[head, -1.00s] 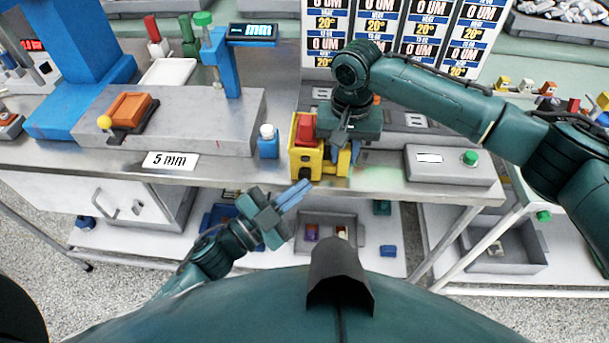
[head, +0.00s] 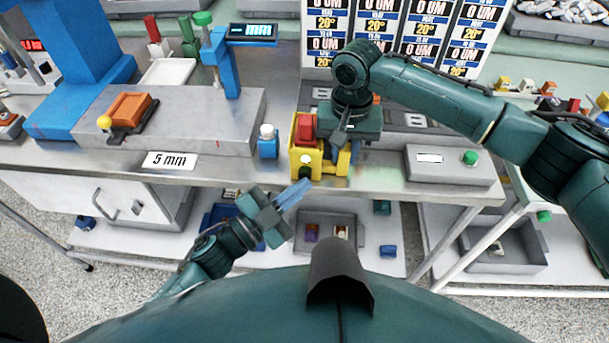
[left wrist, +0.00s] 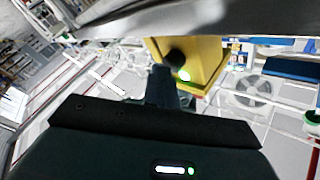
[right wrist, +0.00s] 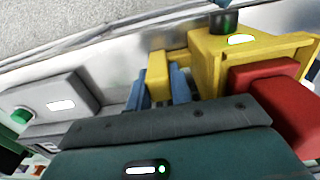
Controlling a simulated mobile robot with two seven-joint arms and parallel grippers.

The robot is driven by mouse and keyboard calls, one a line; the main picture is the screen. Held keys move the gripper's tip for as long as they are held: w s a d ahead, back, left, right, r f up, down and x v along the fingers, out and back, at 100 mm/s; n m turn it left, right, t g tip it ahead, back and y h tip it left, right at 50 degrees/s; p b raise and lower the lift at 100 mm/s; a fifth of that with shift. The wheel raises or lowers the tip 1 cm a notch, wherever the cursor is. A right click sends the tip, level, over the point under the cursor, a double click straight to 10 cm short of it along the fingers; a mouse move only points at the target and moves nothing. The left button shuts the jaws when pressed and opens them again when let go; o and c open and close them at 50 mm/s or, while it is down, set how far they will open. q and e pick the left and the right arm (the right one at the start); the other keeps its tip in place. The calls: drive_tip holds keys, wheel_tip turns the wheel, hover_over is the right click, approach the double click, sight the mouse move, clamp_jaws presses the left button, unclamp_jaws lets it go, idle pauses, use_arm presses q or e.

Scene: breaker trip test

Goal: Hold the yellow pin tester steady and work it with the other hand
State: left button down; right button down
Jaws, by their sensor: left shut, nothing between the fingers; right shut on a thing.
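The yellow pin tester (head: 299,165) stands at the bench's front edge, with a red block (head: 306,128) on top. Its front has a bright spot (head: 305,159) and a dark round knob (head: 306,173). My right gripper (right wrist: 160,88) is shut on a yellow part (right wrist: 158,70) at the tester's side, blue fingers on either side of it. My left gripper (head: 308,184) is shut and empty, its blue fingertips just below and in front of the knob. In the left wrist view the fingers (left wrist: 162,75) point at the knob (left wrist: 175,58); whether they touch it I cannot tell.
A blue bottle with a white cap (head: 267,145) stands left of the tester. A grey box with a green button (head: 470,158) is to the right. The bench edge overhangs a lower shelf with trays (head: 330,245). My right arm covers the bench behind the tester.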

use_arm(q)
drive_tip(key=shift+s, duration=0.75)
drive_tip(key=s, duration=0.5)
idle(0.6)
use_arm(e)
drive_tip(key=c, duration=1.2)
unclamp_jaws()
drive_tip(key=shift+o, duration=0.2)
drive_tip(key=shift+r, duration=0.1)
